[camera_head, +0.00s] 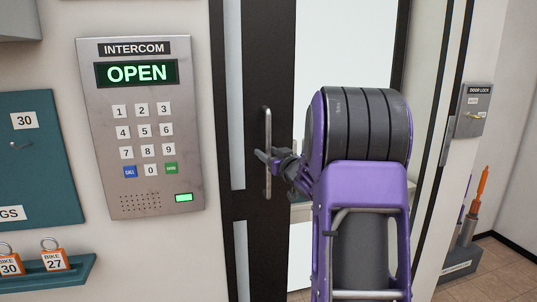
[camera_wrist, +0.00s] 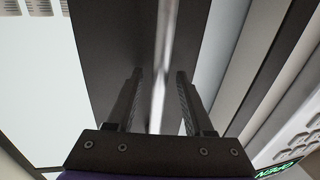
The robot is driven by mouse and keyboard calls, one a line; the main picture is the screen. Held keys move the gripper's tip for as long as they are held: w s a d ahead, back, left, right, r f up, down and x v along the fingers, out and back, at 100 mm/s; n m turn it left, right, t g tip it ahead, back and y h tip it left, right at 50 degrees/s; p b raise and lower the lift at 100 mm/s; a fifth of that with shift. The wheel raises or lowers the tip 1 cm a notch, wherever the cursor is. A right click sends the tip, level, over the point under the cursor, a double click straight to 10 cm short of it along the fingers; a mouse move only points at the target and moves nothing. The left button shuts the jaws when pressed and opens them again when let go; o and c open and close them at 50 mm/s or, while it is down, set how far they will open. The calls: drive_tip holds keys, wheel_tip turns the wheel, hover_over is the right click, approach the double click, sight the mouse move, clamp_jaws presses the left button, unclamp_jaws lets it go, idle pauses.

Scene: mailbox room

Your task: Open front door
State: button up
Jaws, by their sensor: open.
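The front door has a dark frame (camera_head: 266,215) and a pale glass panel (camera_head: 345,45). A vertical metal bar handle (camera_head: 267,125) is on its dark upright. My gripper (camera_head: 263,160) is at the handle, about halfway down it. In the wrist view, the handle (camera_wrist: 165,40) runs between the two open fingers of my gripper (camera_wrist: 159,76), with gaps showing on both sides. The fingers point toward the dark upright. The intercom (camera_head: 148,190) to the left reads OPEN in green. I cannot tell whether the door stands slightly ajar.
A teal key board (camera_head: 40,165) and a small shelf (camera_head: 60,275) with bike tags are at the left. A door lock box (camera_head: 474,110) is on the wall at the right. A stand with umbrellas (camera_head: 462,262) is on the tiled floor at the far right.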

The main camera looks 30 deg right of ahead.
drive_tip(key=shift+s, duration=0.1)
drive_tip(key=s, duration=1.7)
drive_tip(key=shift+s+a+p, duration=0.15)
drive_tip(key=shift+a+p, duration=0.2)
